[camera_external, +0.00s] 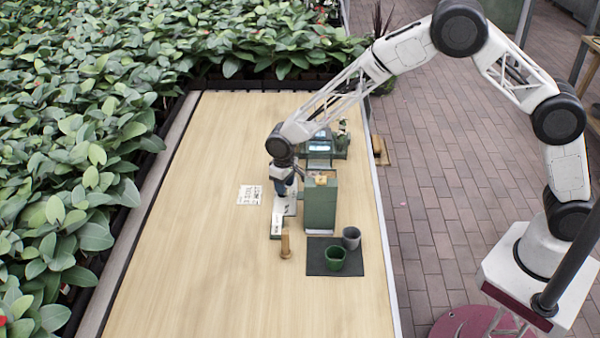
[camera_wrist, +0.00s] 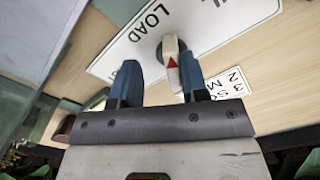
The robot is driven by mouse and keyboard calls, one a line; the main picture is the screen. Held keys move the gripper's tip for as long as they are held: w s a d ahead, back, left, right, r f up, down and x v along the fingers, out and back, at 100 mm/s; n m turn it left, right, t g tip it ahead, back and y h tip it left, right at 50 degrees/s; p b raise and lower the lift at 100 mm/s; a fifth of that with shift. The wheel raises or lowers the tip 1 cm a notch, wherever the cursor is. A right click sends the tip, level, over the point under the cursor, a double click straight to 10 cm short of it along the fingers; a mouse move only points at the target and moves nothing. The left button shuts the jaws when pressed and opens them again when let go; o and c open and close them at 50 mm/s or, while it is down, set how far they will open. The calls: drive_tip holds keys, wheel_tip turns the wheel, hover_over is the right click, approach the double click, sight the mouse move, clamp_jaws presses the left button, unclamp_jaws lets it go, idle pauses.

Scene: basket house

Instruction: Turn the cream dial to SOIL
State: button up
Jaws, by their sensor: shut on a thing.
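The cream dial (camera_wrist: 171,49) has a red triangle mark and sits on a white label plate (camera_wrist: 215,28). The plate reads LOAD, with the letters IL of a cut-off word at the top edge of the wrist view. It is partly hidden behind my fingers. My gripper (camera_wrist: 160,78) has blue fingers on either side of the dial and is shut on it. In the external view my gripper (camera_external: 284,186) points down over the white plate (camera_external: 277,222), left of a green box (camera_external: 320,207). The dial is hidden there.
A printed card (camera_external: 249,195) lies left of the gripper. A wooden tool (camera_external: 285,244) stands in front. A dark mat (camera_external: 318,269) holds a green pot (camera_external: 334,258) and a grey pot (camera_external: 351,237). The table's left side is clear.

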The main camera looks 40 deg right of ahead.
drive_tip(key=shift+o, duration=0.8)
drive_tip(key=shift+s+a+r+m, duration=0.15)
drive_tip(key=shift+a+m, duration=0.15)
drive_tip(key=shift+a, duration=0.55)
drive_tip(key=shift+a+m, duration=0.1)
drive_tip(key=shift+m, duration=0.3)
drive_tip(key=shift+c, duration=0.6)
drive_tip(key=shift+m, duration=0.4)
drive_tip(key=c, duration=0.4)
drive_tip(key=shift+o, duration=0.6)
drive_tip(key=shift+s+m, duration=0.1)
drive_tip(key=shift+m, duration=0.2)
drive_tip(key=shift+d+f+m, duration=0.1)
drive_tip(key=shift+m, duration=0.65)
drive_tip(key=shift+d+f+m, duration=0.1)
drive_tip(key=shift+m, duration=0.65)
drive_tip(key=shift+c, duration=0.4)
drive_tip(key=o, duration=1.4)
drive_tip(key=shift+d, duration=0.1)
drive_tip(key=shift+o, duration=0.2)
drive_tip(key=shift+r, duration=0.2)
